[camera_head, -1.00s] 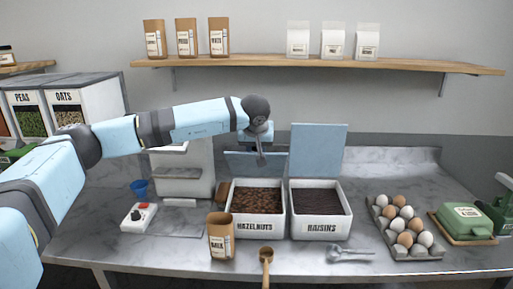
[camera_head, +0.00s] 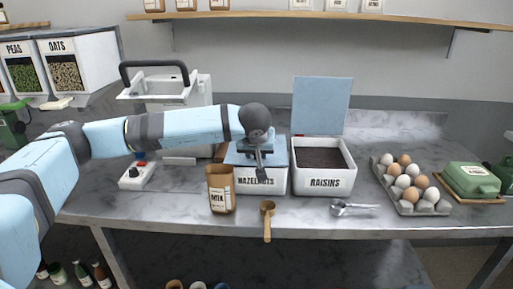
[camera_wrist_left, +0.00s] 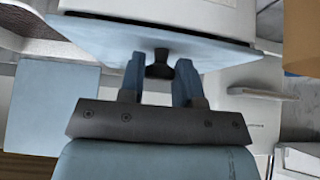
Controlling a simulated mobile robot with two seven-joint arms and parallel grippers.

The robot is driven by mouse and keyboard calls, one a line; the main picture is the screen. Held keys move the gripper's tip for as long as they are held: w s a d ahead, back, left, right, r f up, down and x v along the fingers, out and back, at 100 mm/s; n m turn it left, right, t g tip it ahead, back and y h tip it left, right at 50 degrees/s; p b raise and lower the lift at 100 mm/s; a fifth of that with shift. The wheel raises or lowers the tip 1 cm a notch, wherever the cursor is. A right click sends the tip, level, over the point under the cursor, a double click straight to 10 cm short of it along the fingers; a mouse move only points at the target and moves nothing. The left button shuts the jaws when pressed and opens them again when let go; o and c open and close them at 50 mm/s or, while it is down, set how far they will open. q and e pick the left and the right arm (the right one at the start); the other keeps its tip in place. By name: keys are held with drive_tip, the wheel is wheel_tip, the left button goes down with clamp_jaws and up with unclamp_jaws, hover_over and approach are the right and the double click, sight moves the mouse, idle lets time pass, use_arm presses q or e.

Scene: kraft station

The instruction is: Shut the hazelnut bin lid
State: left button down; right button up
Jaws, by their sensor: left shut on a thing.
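The hazelnut bin (camera_head: 263,187) is a white box with a "HAZELNUTS" label, partly behind my left gripper. Its light-blue lid (camera_head: 240,155) lies down over the top, and no nuts show. In the left wrist view the lid (camera_wrist_left: 95,37) spans the top, with a dark knob (camera_wrist_left: 158,68) at its edge. My left gripper (camera_head: 261,170) is at the front of the lid. In the left wrist view its fingers (camera_wrist_left: 159,80) are on either side of the knob and shut on it. My right gripper is in neither view.
The raisin bin (camera_head: 324,182) stands just right, its blue lid (camera_head: 321,105) upright. A brown mix bag (camera_head: 220,190) and a wooden scoop (camera_head: 267,218) are in front. A metal scoop (camera_head: 352,208) and an egg tray (camera_head: 411,188) lie to the right.

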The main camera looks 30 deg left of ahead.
use_arm(q)
drive_tip(key=shift+s+d+f+b, duration=0.15)
drive_tip(key=shift+f+b, duration=0.15)
drive_tip(key=shift+f, duration=0.35)
drive_tip(key=shift+s+f+t, duration=0.1)
drive_tip(key=shift+f+t, duration=0.05)
drive_tip(key=shift+t, duration=0.15)
drive_tip(key=shift+d+f, duration=0.1)
drive_tip(key=shift+f, duration=0.05)
drive_tip(key=c, duration=1.2)
unclamp_jaws()
drive_tip(key=o, duration=0.4)
drive_tip(key=shift+s, duration=0.1)
drive_tip(key=shift+d, duration=0.1)
drive_tip(key=shift+r, duration=0.2)
drive_tip(key=shift+s+d+r, duration=0.1)
drive_tip(key=shift+s+r, duration=0.1)
drive_tip(key=shift+r, duration=0.05)
drive_tip(key=v, duration=1.3)
drive_tip(key=shift+d+r+p, duration=0.25)
drive_tip(key=shift+r+p, duration=0.05)
drive_tip(key=shift+r, duration=0.05)
